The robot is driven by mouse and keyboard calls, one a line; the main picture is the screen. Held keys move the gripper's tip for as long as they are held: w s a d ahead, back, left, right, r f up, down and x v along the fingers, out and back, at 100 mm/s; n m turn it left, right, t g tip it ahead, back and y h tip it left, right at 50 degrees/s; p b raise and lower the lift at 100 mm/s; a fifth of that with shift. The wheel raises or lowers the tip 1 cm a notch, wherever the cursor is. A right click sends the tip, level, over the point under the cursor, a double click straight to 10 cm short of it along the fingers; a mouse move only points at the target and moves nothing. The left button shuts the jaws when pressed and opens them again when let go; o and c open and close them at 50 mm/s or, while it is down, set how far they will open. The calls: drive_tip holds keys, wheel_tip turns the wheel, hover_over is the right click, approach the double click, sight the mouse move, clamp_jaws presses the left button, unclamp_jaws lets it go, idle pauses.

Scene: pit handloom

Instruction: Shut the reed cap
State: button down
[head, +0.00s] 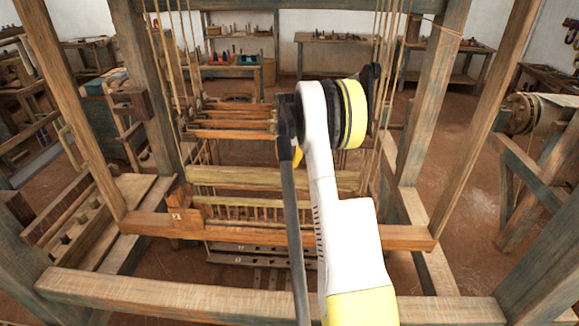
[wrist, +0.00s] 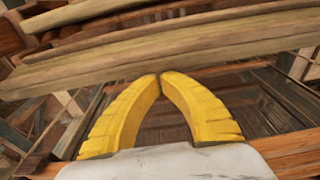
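A long pale wooden bar, apparently the reed cap (head: 230,177), lies across the loom in the head view. It sits above a thinner rail and a row of upright slats (head: 250,213), with a gap between. In the wrist view a pale bar (wrist: 100,68) crosses just beyond my gripper (wrist: 160,77). My gripper's yellow fingers meet at their tips, with nothing seen between them. The tips look close to the bar's lower edge; I cannot tell whether they touch. In the head view my arm hides most of the gripper and the bar's middle.
Loom posts (head: 408,110) and hanging cords (head: 170,60) stand on both sides. A front beam (head: 180,295) crosses the near side, and a wooden bench (head: 100,225) with slots is at the left. Several brown bars (head: 230,125) lie behind the pale bar.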

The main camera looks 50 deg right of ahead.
sight(288, 174)
drive_tip(key=shift+s+a+r+t+h+b, duration=0.25)
drive_tip(key=shift+s+a+t+h+b, duration=0.25)
drive_tip(key=shift+h+b, duration=0.15)
drive_tip(key=shift+s+a+r+t+h+b, duration=0.2)
drive_tip(key=shift+s+a+t+h+b, duration=0.15)
drive_tip(key=shift+a+t+h+b, duration=0.2)
drive_tip(key=t+h+b, duration=0.1)
drive_tip(key=s+a+h+b, duration=0.1)
drive_tip(key=shift+s+a+r+t+b, duration=0.2)
drive_tip(key=shift+a+r+t+b, duration=0.05)
drive_tip(key=shift+a+t+b, duration=0.1)
drive_tip(key=s+a+t+h+b, duration=0.1)
drive_tip(key=h+b, duration=0.1)
drive_tip(key=b, duration=0.1)
drive_tip(key=shift+s+a+t, duration=0.25)
drive_tip(key=shift+a+t, duration=0.05)
drive_tip(key=shift+t, duration=0.1)
drive_tip(key=s+a+t+h+b, duration=0.1)
drive_tip(key=b, duration=0.2)
drive_tip(key=s+a+f+t+h+b, duration=0.1)
drive_tip(key=h+b, duration=0.1)
drive_tip(key=b, duration=0.1)
drive_tip(key=shift+s+a+t, duration=0.15)
drive_tip(key=shift+a+t, duration=0.25)
drive_tip(key=shift+s+a+f+b, duration=0.75)
drive_tip(key=shift+f+b, duration=0.2)
drive_tip(key=shift+b, duration=0.3)
drive_tip(key=shift+s+a+f+b, duration=0.65)
drive_tip(key=shift+a+f+b, duration=0.25)
drive_tip(key=shift+b, duration=0.3)
